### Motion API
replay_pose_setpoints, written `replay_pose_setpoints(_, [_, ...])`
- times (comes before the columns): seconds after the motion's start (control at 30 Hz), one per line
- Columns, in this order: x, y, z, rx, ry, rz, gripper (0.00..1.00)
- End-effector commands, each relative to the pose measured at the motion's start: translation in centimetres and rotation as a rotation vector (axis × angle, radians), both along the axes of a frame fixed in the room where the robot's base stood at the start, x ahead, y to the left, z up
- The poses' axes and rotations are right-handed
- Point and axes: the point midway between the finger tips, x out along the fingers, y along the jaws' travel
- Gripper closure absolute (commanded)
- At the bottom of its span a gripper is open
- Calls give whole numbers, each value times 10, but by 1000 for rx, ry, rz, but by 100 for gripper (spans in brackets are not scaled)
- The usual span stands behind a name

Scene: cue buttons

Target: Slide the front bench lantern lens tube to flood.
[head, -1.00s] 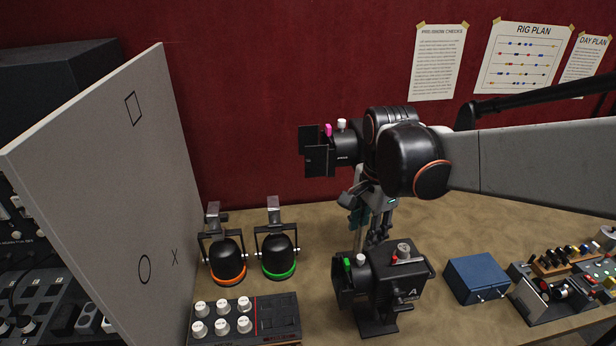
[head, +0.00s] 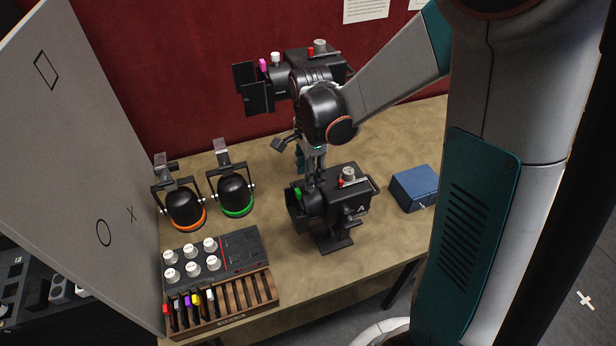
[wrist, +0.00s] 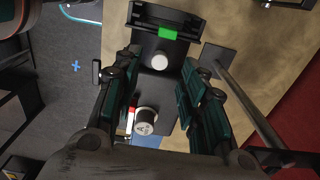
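The front bench lantern (head: 345,203), black and marked A, stands on its base on the bench. It has a green tab (head: 297,192) at its left front end, a red tab (head: 341,183) and a grey knob (head: 348,174) on top. In the wrist view its white knob (wrist: 160,62) stands between the fingers of my gripper (wrist: 160,80), which are apart, with gaps on both sides. The green tab (wrist: 167,33) is above it and the grey knob (wrist: 145,122) below. In the head view my gripper (head: 312,180) points down over the lantern and hides the white knob.
A second lantern (head: 290,75) with a pink tab stands behind my wrist. Two hanging lamps (head: 236,193), a knob panel (head: 240,250) and a pen rack (head: 235,300) are left. A blue box (head: 415,188) is right. A pale upright board (head: 75,150) closes the left side.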

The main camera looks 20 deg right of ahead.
Motion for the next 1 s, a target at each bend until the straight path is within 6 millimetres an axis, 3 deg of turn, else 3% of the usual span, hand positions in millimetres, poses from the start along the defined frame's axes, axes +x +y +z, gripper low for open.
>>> replay_pose_setpoints(0.1, [0, 0, -18, 0, 0, 0, 62])
replay_pose_setpoints(0.3, [0, 0, -34, 0, 0, 0, 62])
replay_pose_setpoints(0.63, [0, 0, -38, 0, 0, 0, 62])
replay_pose_setpoints(0.67, [0, 0, -38, 0, 0, 0, 64])
replay_pose_setpoints(0.83, [0, 0, -38, 0, 0, 0, 100])
replay_pose_setpoints(1.0, [0, 0, -38, 0, 0, 0, 100])
